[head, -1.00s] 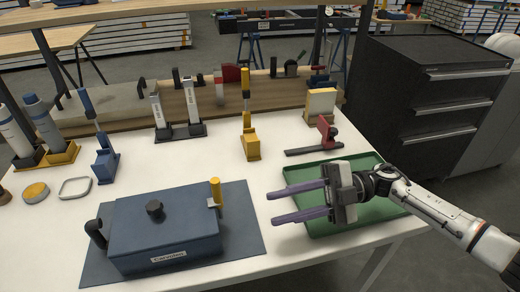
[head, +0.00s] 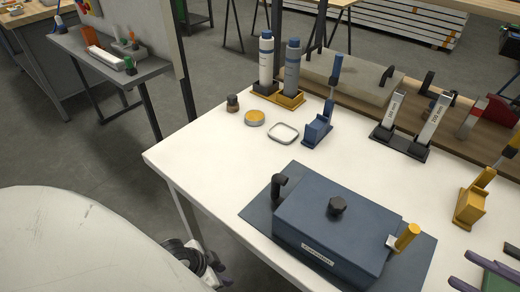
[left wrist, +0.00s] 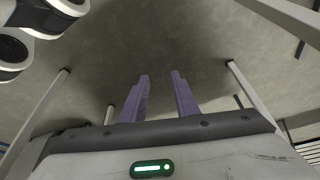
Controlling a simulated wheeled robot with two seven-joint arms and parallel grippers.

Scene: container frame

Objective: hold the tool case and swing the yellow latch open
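The blue tool case (head: 318,222) stands on a dark mat (head: 258,217) near the table's front edge. It has a black knob (head: 337,206) on its lid and a black handle (head: 278,186) at its left end. The yellow latch (head: 408,237) sticks up at the case's right end, by a small metal bracket. My right gripper (head: 461,268) enters at the lower right edge, its two purple fingers apart, empty and clear of the latch. In the left wrist view my left gripper (left wrist: 160,76) is open and empty, with bare floor and table legs beyond.
Behind the case stand a blue clamp-like piece (head: 317,130), a metal ring (head: 284,133), a yellow-topped tin (head: 254,118) and two bottles in a yellow holder (head: 289,98). A yellow block (head: 470,207) stands at right. The table's left part (head: 205,150) is clear.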

